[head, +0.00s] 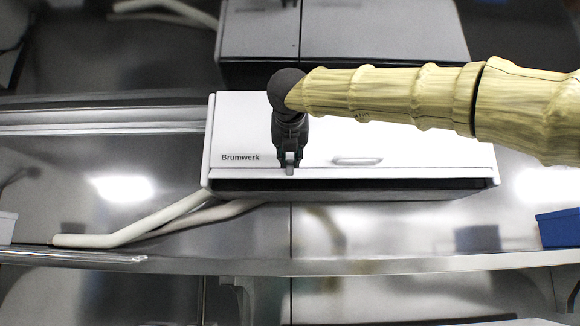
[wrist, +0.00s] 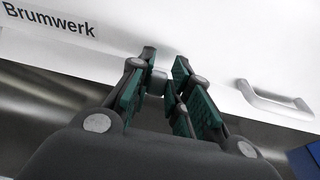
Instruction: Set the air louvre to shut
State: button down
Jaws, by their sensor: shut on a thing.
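A white box-like unit (head: 420,145) marked "Brumwerk" stands on the metal surface, and its white face fills the upper part of the wrist view (wrist: 200,45). A small grey tab (wrist: 157,82) sits on its front edge, between the label and a grey bar handle (head: 357,161). I take this tab to be the louvre's control. My gripper (head: 290,160) is shut on the tab, and the wrist view shows its green-padded fingers (wrist: 158,88) on either side. The fingers hide part of the tab. No open or shut marking is readable.
The bar handle (wrist: 273,100) is close to the right of my fingers. Pale pipes (head: 140,226) lie left of the unit. A blue bin (head: 558,229) stands at the far right. A grey cabinet (head: 385,30) is behind. The metal surface in front is clear.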

aim_at(290, 173)
jog(key=shift+s+f+t+b, duration=0.15)
jog(key=shift+f+t+b, duration=1.2)
jog(key=shift+b, duration=3.05)
jog(key=f+t+b, duration=0.1)
jog(key=t+b, duration=0.1)
jog(key=b, duration=0.5)
jog(key=shift+f+t+b, duration=0.1)
jog(key=shift+t+b, duration=0.15)
jog(key=shift+b, duration=0.05)
jog(key=f+t+b, duration=0.1)
jog(key=t+b, duration=0.1)
jog(key=b, duration=0.5)
jog(key=shift+w+f, duration=0.15)
jog(key=shift+w, duration=0.05)
jog(key=t+b, duration=0.1)
jog(key=b, duration=0.2)
jog(key=shift+w+f+t, duration=0.1)
jog(key=shift+f+t, duration=0.05)
jog(key=shift+t, duration=0.15)
jog(key=shift+t+b, duration=0.3)
jog(key=shift+b, duration=0.55)
jog(key=c, duration=1.7)
grip_release()
jog(key=o, duration=0.4)
jog(key=shift+w+d, duration=0.1)
jog(key=shift+w, duration=0.15)
jog(key=shift+s, duration=0.15)
